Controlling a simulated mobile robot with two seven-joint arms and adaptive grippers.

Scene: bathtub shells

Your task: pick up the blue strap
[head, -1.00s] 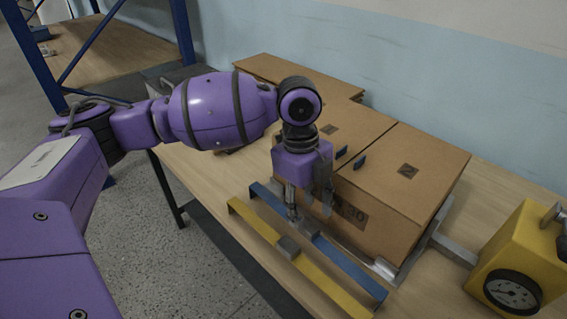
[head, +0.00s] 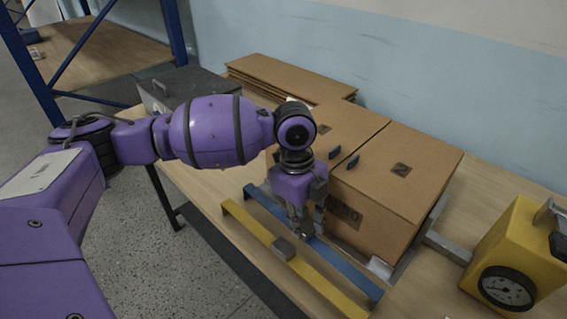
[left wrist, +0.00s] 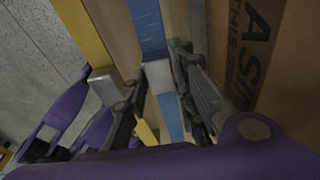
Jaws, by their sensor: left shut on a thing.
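The blue strap (head: 345,270) is a long flat bar shape on the table, lying between a yellow strap and the large cardboard box. My left gripper (head: 303,230) points down at the strap's middle and is shut on it. In the left wrist view the fingers (left wrist: 159,78) sit on either side of the grey block on the blue strap (left wrist: 147,25). The gripper hides the strap's middle in the head view. I cannot tell whether the strap is clear of the table. My right gripper is not in view.
The yellow strap (head: 250,224) with its grey block (head: 283,249) lies close beside, parallel. The cardboard box (head: 395,185) stands right behind the gripper. A yellow device with a dial (head: 515,255) stands at the right. Flat cardboard (head: 290,77) lies at the back.

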